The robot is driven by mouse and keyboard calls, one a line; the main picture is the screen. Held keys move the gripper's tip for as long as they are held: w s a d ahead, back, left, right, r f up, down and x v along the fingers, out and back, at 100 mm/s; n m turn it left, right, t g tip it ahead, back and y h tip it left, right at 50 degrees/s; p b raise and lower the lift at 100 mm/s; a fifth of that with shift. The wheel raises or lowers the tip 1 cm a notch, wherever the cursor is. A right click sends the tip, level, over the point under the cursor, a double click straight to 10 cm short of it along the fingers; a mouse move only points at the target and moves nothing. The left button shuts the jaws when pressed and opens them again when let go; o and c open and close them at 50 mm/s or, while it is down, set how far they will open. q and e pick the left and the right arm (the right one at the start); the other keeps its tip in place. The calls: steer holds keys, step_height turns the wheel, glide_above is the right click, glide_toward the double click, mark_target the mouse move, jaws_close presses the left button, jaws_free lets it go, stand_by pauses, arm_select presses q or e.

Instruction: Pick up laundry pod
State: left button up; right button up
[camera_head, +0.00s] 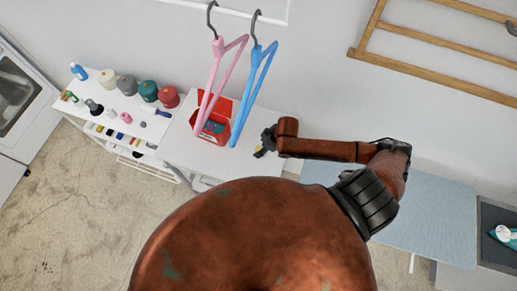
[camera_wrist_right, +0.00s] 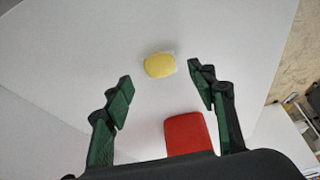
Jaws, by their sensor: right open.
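The laundry pod is a small yellow rounded piece with a pale rim (camera_wrist_right: 159,65). It lies on the white table top (camera_wrist_right: 85,65) in the right wrist view. My right gripper (camera_wrist_right: 161,81) is open, its two dark green fingers on either side of the line to the pod, and it holds nothing. The pod sits just past the fingertips and looks clear of both. In the head view my right gripper (camera_head: 266,141) is over the white table, with a bit of yellow (camera_head: 259,152) beside it. My left gripper is not in view.
A red open box (camera_head: 213,127) stands left of the gripper. A pink hanger (camera_head: 218,75) and a blue hanger (camera_head: 254,90) hang in front of it. A shelf with thread spools (camera_head: 148,91) is at the left; a blue-grey ironing board (camera_head: 430,215) is at the right.

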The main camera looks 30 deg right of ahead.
steer(key=shift+x, duration=1.05)
steer(key=shift+f, duration=0.15)
steer(key=shift+c, duration=0.6)
steer(key=shift+s, duration=0.15)
steer(key=c, duration=0.5)
steer(key=shift+c, duration=1.3)
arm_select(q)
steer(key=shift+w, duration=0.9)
arm_select(e)
steer(key=shift+c, duration=0.5)
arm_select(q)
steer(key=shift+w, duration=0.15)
